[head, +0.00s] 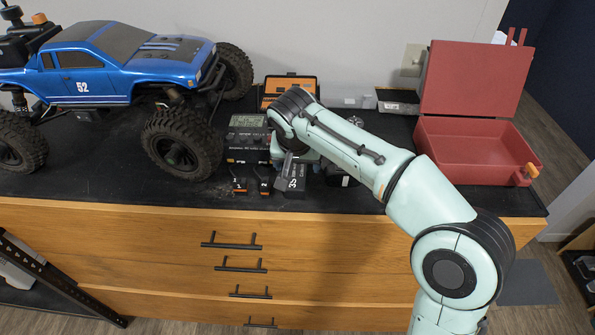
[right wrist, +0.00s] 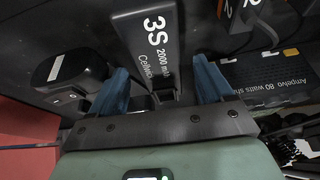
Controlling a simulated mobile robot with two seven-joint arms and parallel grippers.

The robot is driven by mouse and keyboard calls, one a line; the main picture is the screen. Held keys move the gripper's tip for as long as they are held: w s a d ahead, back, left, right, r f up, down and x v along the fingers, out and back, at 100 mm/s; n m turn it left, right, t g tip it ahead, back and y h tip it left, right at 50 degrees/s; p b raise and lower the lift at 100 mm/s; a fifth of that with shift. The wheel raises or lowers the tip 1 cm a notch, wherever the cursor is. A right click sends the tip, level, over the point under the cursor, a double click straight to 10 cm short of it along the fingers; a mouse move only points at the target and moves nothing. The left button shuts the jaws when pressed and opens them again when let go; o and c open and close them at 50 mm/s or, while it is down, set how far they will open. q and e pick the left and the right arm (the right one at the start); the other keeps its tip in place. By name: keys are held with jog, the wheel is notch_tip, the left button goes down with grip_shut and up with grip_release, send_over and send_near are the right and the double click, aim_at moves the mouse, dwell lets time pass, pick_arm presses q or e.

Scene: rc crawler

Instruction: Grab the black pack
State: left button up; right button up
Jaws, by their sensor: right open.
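The black pack (head: 292,186), a dark block marked "3S", lies on the black dresser top near its front edge. In the right wrist view the pack (right wrist: 148,38) shows its white "3S 2000 mAh" lettering and points its near end at my palm. My right gripper (right wrist: 164,82) is open, with one blue finger on each side of the pack's near end. Gaps show beside the pack; I cannot tell whether either finger touches it. In the head view my right arm partly hides the gripper (head: 287,158) and the pack's back end. My left gripper is not in view.
A charger (head: 247,138) and small black parts with orange marks (head: 251,182) stand close left of the pack. Another black block (right wrist: 70,75) lies to its other side. A blue crawler (head: 110,65) fills the left; an open red box (head: 465,150) stands right.

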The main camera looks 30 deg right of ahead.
jog(key=shift+w+d+f, duration=0.15)
jog(key=shift+w+f, duration=0.1)
jog(key=shift+f, duration=0.4)
jog(key=c, duration=1.3)
jog(key=shift+r, duration=0.1)
